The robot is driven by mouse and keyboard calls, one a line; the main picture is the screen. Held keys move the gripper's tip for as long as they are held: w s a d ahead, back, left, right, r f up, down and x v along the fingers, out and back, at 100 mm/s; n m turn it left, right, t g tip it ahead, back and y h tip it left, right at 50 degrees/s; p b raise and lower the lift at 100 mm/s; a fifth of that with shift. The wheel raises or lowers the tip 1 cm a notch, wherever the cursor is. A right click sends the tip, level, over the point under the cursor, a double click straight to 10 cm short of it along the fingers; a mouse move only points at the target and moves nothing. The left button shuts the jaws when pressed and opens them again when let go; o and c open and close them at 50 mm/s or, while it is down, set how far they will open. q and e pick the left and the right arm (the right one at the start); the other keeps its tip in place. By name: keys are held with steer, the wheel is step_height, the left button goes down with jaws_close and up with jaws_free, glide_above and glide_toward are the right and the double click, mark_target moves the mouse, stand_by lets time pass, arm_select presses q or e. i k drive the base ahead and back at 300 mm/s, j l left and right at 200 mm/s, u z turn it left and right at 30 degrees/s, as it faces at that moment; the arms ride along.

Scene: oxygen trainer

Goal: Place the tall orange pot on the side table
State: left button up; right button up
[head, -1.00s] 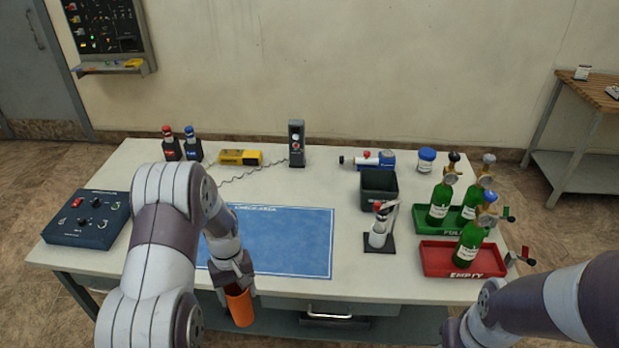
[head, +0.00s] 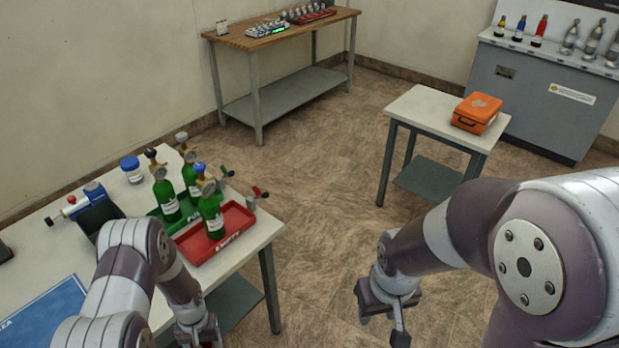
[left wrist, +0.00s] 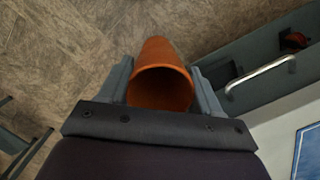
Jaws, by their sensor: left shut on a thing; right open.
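The tall orange pot (left wrist: 162,88) shows in the left wrist view, open end toward the camera. My left gripper (left wrist: 161,72) is shut on it, one finger on each side. In the head view my left gripper (head: 203,335) is at the bottom edge by the workbench front, and the pot is out of sight there. The side table (head: 427,112) stands apart at right, with a white top and grey legs. My right gripper (head: 382,318) is open and empty over the floor, nearer than the side table.
An orange case (head: 476,114) takes the right part of the side table; its left part is clear. A wooden-topped table (head: 240,40) and a grey cabinet (head: 520,95) stand behind. Floor lies between.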

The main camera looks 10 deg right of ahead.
mark_target(447, 115)
steer(key=i+l+z, duration=0.7)
steer(key=i+z, duration=0.25)
steer(key=i, duration=0.25)
steer(key=i+z, duration=0.45)
steer(key=i, duration=0.15)
steer(key=i+j+z, duration=0.2)
steer(key=i+z, duration=0.25)
steer(key=i, duration=0.2)
